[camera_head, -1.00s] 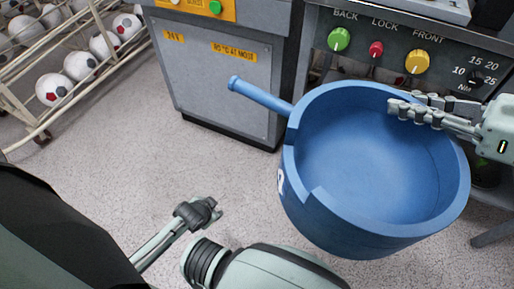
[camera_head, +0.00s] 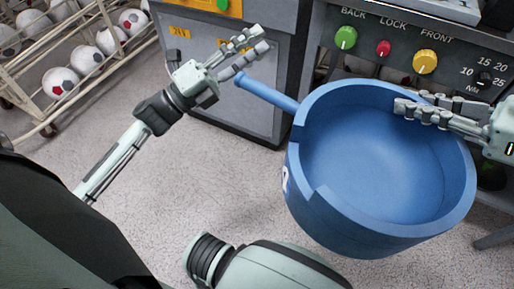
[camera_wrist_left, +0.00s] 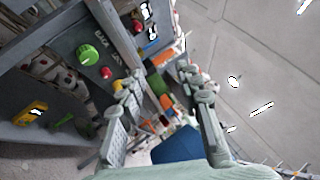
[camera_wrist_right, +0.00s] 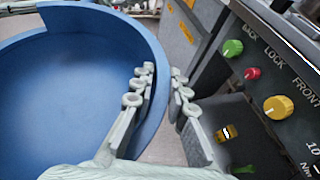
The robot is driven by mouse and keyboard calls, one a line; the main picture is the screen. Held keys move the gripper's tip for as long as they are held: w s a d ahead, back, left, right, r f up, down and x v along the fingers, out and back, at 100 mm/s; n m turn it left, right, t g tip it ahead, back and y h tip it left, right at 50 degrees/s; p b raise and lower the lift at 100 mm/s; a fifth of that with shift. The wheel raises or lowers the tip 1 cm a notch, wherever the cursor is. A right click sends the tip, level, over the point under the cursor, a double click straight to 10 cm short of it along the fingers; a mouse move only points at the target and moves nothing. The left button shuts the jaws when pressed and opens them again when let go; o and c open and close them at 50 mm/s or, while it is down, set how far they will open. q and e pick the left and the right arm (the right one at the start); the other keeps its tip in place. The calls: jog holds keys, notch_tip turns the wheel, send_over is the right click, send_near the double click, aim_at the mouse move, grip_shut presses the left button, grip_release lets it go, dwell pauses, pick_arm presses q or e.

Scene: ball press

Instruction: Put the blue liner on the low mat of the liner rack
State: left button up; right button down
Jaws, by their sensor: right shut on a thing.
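The blue liner (camera_head: 377,165) is a large round tub with a handle rod (camera_head: 262,91) sticking out to the left. It hangs in front of the control panel, above the floor. My right gripper (camera_head: 415,108) is shut on the liner's rim at the right; in the right wrist view the liner's wall (camera_wrist_right: 152,85) passes between the fingers. My left gripper (camera_head: 250,50) is raised just beyond the handle's end, its fingers apart and empty. In the left wrist view part of the liner (camera_wrist_left: 180,146) shows low between the fingers (camera_wrist_left: 165,88). I cannot make out the liner rack or its low mat.
The control panel (camera_head: 385,48) with green, red and yellow knobs stands right behind the liner. A grey cabinet (camera_head: 270,118) stands behind the handle. A ball rack (camera_head: 85,30) with several footballs is at the upper left. The floor (camera_head: 230,180) at centre-left is clear.

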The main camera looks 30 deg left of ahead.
pick_arm(q)
jog(key=s+d+r+m+g+h, duration=0.6)
jog(key=s+m+g+h, duration=0.1)
jog(key=m, duration=0.4)
pick_arm(e)
jog(key=shift+r, duration=0.1)
pick_arm(q)
jog(key=m+g+y, duration=0.2)
jog(key=m+g, duration=1.2)
jog(key=m, duration=0.2)
send_near(343, 208)
jog(key=d, duration=0.6)
jog(key=d+f, duration=0.1)
jog(key=d, duration=0.3)
jog(key=shift+s+d, duration=0.1)
jog(key=shift+s, duration=0.3)
jog(key=shift+c, duration=0.3)
grip_shut()
jog(key=shift+w, duration=0.1)
pick_arm(e)
jog(key=shift+s, duration=0.1)
